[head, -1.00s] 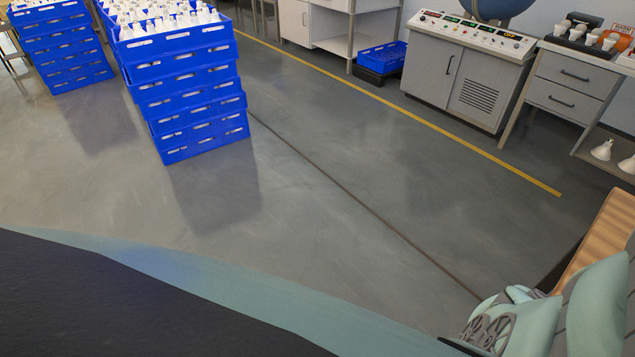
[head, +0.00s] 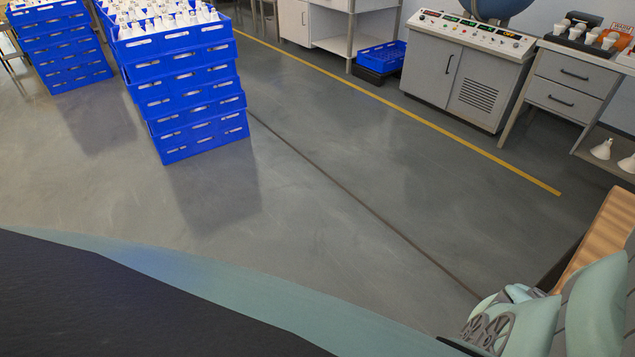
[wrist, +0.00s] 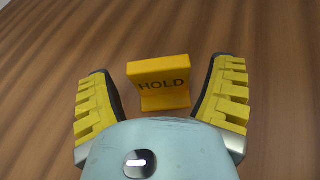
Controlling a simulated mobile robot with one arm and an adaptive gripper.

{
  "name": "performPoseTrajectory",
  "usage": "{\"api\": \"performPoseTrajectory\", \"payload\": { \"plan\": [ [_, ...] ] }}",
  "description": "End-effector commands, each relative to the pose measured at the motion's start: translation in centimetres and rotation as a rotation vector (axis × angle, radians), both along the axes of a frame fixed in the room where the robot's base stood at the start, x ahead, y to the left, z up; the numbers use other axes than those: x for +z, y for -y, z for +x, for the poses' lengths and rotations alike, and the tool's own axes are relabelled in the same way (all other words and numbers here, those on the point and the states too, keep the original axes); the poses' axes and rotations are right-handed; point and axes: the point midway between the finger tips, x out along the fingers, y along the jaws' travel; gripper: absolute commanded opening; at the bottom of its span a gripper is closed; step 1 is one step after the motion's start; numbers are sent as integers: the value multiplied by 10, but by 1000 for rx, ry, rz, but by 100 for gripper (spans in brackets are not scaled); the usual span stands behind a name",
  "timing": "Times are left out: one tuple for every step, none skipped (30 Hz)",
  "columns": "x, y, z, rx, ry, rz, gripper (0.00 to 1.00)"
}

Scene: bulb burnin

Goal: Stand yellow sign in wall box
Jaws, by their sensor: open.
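The yellow sign (wrist: 160,84), marked "HOLD", stands on a brown wood-grained surface in the wrist view. My gripper (wrist: 162,90) is open, with one yellow-padded finger on each side of the sign. Gaps show between the sign and both fingers. The sign is not visible in the head view, where only part of my arm shows at the lower right. I cannot make out the wall box in either view.
Stacked blue crates (head: 195,95) with white bulbs stand at the upper left. A grey control console (head: 467,70) and a drawer bench (head: 570,85) stand at the right. A wooden surface edge (head: 600,240) shows at the far right. The middle floor is clear.

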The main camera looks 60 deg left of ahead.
Motion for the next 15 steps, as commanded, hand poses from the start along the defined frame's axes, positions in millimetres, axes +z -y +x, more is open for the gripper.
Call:
{"api": "performPoseTrajectory", "payload": {
  "plan": [
    [3,0,0,1,0,0,82],
    [5,0,0,1,0,0,82],
    [4,-2,0,2,1,0,82],
    [4,-4,0,2,1,0,82],
    [5,-6,-1,2,1,-1,82],
    [7,-9,-3,1,3,-2,82],
    [8,-11,-4,0,3,-3,82],
    [9,-14,-5,1,2,-2,82],
    [10,-19,-7,2,1,-1,82],
    [11,-22,-9,3,1,1,82],
    [13,-24,-11,2,1,0,82],
    [15,-28,-13,2,0,0,82],
    [16,-32,-14,4,3,1,82],
    [18,-36,-14,6,3,2,82],
    [20,-40,-17,6,4,2,82]
  ]
}}
